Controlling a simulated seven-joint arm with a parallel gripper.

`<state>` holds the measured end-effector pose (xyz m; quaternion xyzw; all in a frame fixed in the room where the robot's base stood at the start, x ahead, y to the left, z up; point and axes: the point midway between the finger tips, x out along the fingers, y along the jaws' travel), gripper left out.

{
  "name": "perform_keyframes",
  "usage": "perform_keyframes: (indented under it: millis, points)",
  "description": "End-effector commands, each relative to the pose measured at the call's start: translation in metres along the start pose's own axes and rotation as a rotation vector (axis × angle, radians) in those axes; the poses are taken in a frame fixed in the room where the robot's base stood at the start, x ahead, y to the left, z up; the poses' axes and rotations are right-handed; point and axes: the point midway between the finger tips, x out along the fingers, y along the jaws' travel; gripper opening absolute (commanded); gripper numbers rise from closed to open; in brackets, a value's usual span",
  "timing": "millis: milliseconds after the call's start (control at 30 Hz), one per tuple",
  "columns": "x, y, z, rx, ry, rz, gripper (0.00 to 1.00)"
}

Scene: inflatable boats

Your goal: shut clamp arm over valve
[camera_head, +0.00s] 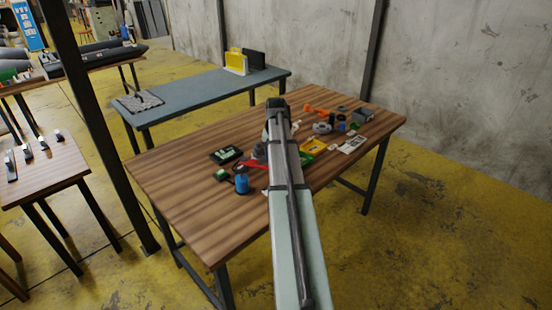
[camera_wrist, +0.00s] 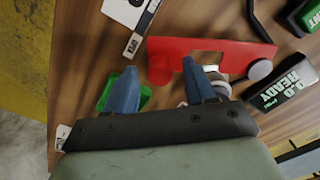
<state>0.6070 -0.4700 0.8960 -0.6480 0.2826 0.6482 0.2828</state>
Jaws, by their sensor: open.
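A red plate-like part (camera_wrist: 228,49), which looks like the clamp arm, lies across the wrist view with a rectangular opening and a round red post at its left end. In the head view a red part (camera_head: 253,165) shows beside my arm. My gripper (camera_wrist: 159,68) is open, its two blue fingers apart near the red post; contact cannot be told. A pale round fitting (camera_wrist: 218,86), possibly the valve, is partly hidden behind the right finger and the red part. A grey disc-shaped knob (camera_wrist: 260,69) sits by the red part's right end.
A green piece (camera_wrist: 147,96) lies by the left finger. A black box (camera_wrist: 284,88) marked READY is at right.

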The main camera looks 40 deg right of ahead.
Motion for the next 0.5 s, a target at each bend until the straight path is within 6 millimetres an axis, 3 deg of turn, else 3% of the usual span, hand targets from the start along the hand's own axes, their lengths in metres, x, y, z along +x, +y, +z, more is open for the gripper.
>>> perform_keyframes:
  millis: [400, 500]
  points:
    - [0.0063, 0.0, -0.0001, 0.0, 0.001, 0.0, 0.55]
    - [0.0063, 0.0, -0.0001, 0.0, 0.001, 0.0, 0.47]
